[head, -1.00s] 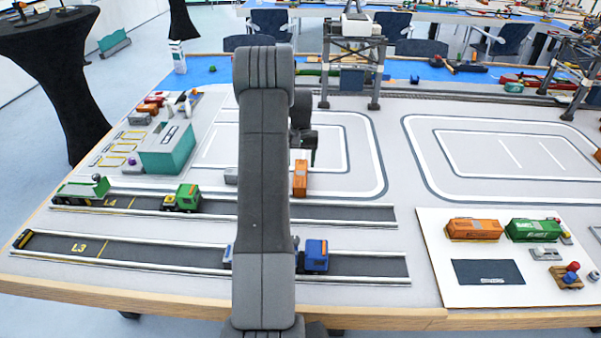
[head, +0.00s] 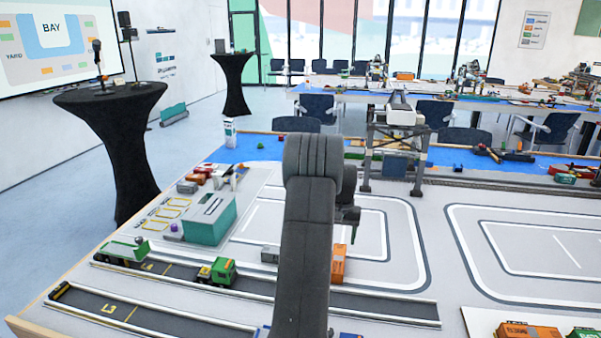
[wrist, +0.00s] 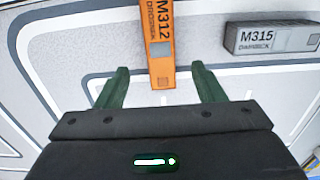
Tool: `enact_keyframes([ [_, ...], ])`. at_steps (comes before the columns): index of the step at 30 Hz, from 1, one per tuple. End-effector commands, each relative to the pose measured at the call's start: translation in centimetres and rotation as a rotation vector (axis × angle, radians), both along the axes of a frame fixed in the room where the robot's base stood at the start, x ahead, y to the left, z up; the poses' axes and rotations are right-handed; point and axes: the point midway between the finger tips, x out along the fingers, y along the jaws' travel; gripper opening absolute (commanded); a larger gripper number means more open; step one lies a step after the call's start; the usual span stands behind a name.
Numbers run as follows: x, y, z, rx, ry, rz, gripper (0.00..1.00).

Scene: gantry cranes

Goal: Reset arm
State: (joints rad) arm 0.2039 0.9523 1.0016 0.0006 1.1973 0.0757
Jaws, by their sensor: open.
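My gripper (wrist: 160,85) is open in the wrist view, its two green fingers spread apart with nothing held between them. An orange container (wrist: 160,40) marked M312 lies on the white board just beyond the fingertips, in line with the gap. In the head view this orange container (head: 338,262) stands just right of my arm. A grey container (wrist: 272,38) marked M315 lies to the right in the wrist view, and left of my arm in the head view (head: 270,254). In the head view my arm hides most of my gripper.
A green truck (head: 217,271) and a white-and-green truck (head: 122,249) stand on the lane at left. A teal building (head: 210,218) is behind them. A gantry crane (head: 396,145) stands at the back. Orange and green containers lie at the lower right. The marked yard around the orange container is mostly clear.

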Motion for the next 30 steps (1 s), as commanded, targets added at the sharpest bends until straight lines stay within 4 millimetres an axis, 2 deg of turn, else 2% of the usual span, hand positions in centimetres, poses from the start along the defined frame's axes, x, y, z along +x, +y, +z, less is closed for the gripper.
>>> enact_keyframes([
  [16, -0.1, 0.0, -10.8, 0.000, 0.001, 0.000, 0.62],
  [17, 0.0, 0.0, -9.7, -0.001, -0.004, 0.000, 0.62],
  [21, 0.0, 0.0, -8.0, -0.001, -0.004, 0.000, 0.62],
  [30, -0.1, 0.0, -6.8, 0.000, -0.001, 0.000, 0.62],
])
